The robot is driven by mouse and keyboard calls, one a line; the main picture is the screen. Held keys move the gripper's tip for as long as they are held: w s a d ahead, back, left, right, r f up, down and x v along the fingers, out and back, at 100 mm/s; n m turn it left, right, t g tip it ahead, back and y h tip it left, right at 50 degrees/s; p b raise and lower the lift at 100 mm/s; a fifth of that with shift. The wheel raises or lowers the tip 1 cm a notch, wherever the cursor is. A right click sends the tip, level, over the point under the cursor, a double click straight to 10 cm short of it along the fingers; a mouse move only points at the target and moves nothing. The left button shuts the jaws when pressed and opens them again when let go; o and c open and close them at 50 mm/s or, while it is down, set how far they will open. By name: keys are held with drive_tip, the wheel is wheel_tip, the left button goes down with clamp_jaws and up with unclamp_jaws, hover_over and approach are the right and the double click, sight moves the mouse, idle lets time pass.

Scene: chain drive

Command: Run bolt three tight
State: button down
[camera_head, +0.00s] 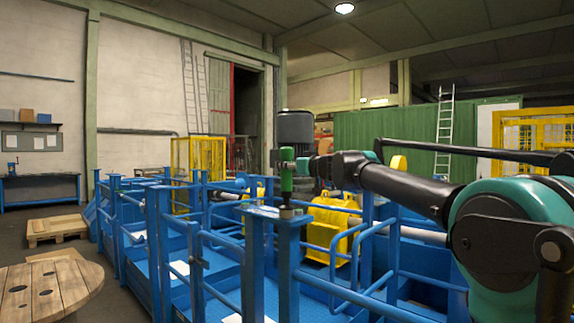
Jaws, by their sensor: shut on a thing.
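My gripper (302,166) is at the end of my arm, which reaches in from the right. It is small in the picture and shut on an upright green tool (287,178). The tool has a dark lower end that comes down just over the flat top of a blue post (255,262) of the frame. A small dark piece (286,212) shows at the tool's foot on the post top; I cannot tell whether it is a bolt head or part of the tool. No bolt can be told apart by number, and the tool's contact is too small to judge.
Blue railings and posts (160,240) surround the tool closely. A dark grey cylinder (296,128) and a yellow housing (331,228) stand behind it.

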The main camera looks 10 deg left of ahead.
drive_tip(key=shift+s+f, duration=0.1)
drive_tip(key=shift+f, duration=0.4)
idle(2.0)
drive_tip(key=shift+r, duration=0.15)
